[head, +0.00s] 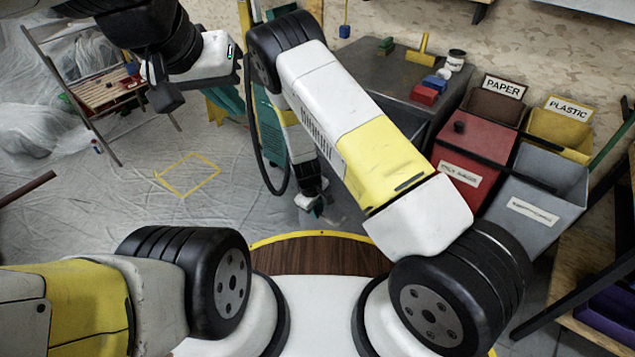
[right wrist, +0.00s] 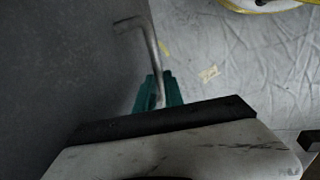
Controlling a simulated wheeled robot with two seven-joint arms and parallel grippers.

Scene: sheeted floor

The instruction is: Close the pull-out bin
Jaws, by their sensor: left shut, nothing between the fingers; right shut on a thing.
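My right gripper (head: 316,207) is low beside the dark grey cabinet (head: 388,72), partly hidden behind my own right arm. In the right wrist view its teal fingers (right wrist: 160,92) are shut on a bent metal handle (right wrist: 152,55). The handle stands out from a dark grey panel (right wrist: 60,70), which looks like the front of the pull-out bin. The head view hides this front, so I cannot tell how far it is out. My left gripper (head: 165,97) is shut and empty, raised over the floor at the upper left.
Red (head: 478,148), grey (head: 535,190), yellow plastic (head: 562,130) and brown paper (head: 492,107) bins stand at the right. Blocks (head: 427,93) and a white tub (head: 455,60) sit on the cabinet top. The sheeted floor around the yellow square (head: 187,174) is clear.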

